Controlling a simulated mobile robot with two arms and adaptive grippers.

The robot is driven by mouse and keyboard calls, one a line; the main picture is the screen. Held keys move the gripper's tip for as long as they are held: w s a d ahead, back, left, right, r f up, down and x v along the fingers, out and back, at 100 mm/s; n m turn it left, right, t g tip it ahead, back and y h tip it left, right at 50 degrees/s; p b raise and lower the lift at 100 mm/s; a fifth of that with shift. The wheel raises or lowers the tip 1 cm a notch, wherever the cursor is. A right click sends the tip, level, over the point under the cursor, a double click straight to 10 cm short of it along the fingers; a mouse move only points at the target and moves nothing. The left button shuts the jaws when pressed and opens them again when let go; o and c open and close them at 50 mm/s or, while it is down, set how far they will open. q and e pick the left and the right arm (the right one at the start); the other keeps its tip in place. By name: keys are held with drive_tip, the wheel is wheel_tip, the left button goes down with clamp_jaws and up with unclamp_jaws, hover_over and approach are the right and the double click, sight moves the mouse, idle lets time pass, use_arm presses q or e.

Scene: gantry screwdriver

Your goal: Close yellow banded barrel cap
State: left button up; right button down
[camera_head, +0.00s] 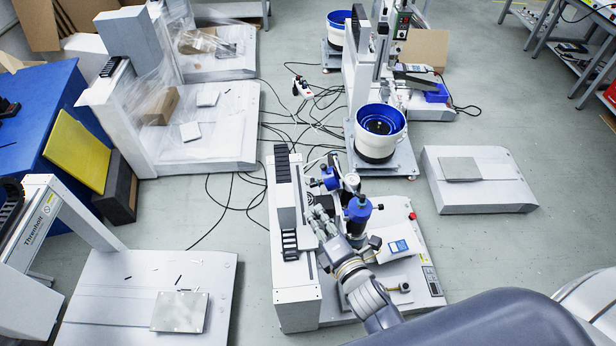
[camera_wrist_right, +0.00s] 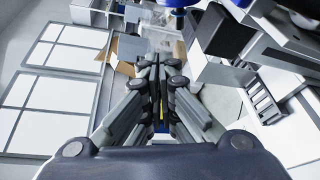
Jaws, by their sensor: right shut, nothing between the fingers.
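My right gripper (camera_head: 322,222) is over the central gantry screwdriver machine (camera_head: 297,290), close to its upright screwdriver unit. In the right wrist view its fingers (camera_wrist_right: 159,70) are together with nothing held between them. A thin yellow strip (camera_wrist_right: 161,113) shows between the finger links there; I cannot tell whether it belongs to the barrel cap. Blue cylinder-shaped parts (camera_head: 359,210) of the screwdriver unit stand just right of my gripper in the head view. I cannot make out a yellow banded barrel or its cap clearly in either view. My left gripper is not in view.
A blue and white bowl feeder (camera_head: 380,130) stands behind the machine. A low plinth (camera_head: 510,190) is at right. Cables (camera_head: 245,200) lie on the floor at left.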

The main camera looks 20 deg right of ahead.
sight(325, 178)
drive_tip(key=shift+n, duration=0.3)
drive_tip(key=w, duration=0.3)
drive_tip(key=w+d+r+p, duration=0.1)
drive_tip(key=w, duration=0.2)
drive_tip(key=w+d+r+p, duration=0.1)
drive_tip(key=w, duration=0.2)
drive_tip(key=shift+w+d+r, duration=0.15)
drive_tip(key=shift+w, duration=0.05)
drive_tip(key=shift+d+r+t, duration=0.15)
drive_tip(key=shift+d+t, duration=0.1)
drive_tip(key=shift+t, duration=0.05)
